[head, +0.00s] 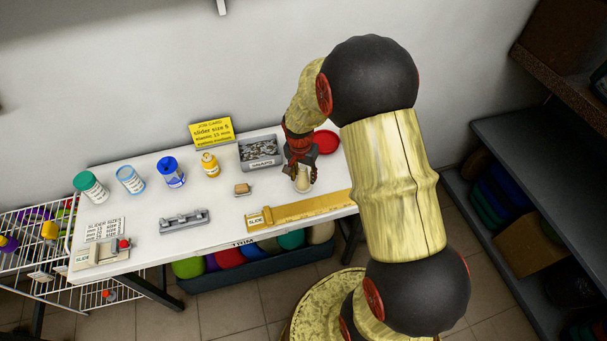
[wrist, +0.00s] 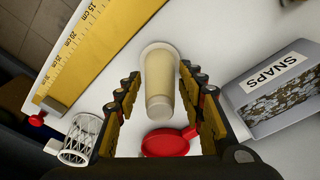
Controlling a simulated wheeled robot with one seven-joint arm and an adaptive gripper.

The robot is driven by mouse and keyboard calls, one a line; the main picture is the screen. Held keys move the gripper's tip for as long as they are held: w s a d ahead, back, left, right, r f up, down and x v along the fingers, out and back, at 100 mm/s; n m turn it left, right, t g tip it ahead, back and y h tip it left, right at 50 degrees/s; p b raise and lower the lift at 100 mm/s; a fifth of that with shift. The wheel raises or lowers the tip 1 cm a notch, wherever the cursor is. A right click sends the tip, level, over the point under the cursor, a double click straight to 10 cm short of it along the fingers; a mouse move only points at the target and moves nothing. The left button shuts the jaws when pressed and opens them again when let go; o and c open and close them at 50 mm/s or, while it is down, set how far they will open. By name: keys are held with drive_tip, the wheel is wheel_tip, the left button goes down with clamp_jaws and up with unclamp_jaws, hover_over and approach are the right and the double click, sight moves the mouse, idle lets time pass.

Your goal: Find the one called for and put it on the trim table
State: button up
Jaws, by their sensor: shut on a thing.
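My gripper (head: 301,168) is over the right part of the white trim table (head: 225,222), whose front edge reads "TRIM". It is shut on a pale cream cylinder (head: 303,184). In the wrist view the cream cylinder (wrist: 160,88) lies between both finger rows, with a wider pale rim at its far end. I cannot tell whether it touches the table. A yellow job card (head: 212,131) at the back reads "slider size 5"; its smaller lines are too blurred to read.
A grey SNAPS bin (head: 261,152) and a red dish (head: 326,141) are near my gripper. A yellow ruler (head: 310,208), tan block (head: 242,189) and grey fixture (head: 183,221) lie on the table. A white mesh cup (wrist: 80,138) shows in the wrist view. Dark shelves (head: 540,220) stand right.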

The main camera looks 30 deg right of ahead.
sight(303, 167)
drive_tip(key=shift+f, duration=0.25)
drive_tip(key=o, duration=1.2)
drive_tip(key=o, duration=0.4)
drive_tip(key=o, duration=0.4)
drive_tip(key=shift+r, duration=0.15)
drive_tip(key=shift+s+a+r+p, duration=0.15)
drive_tip(key=shift+r+p, duration=0.9)
drive_tip(key=shift+r, duration=0.65)
drive_tip(key=shift+a+r+p, duration=0.1)
drive_tip(key=shift+r+p, duration=0.95)
drive_tip(key=shift+r, duration=0.6)
drive_tip(key=r, duration=0.8)
drive_tip(key=a+r, duration=0.1)
drive_tip(key=r, duration=0.3)
drive_tip(key=shift+s+a, duration=0.1)
drive_tip(key=shift+s, duration=0.3)
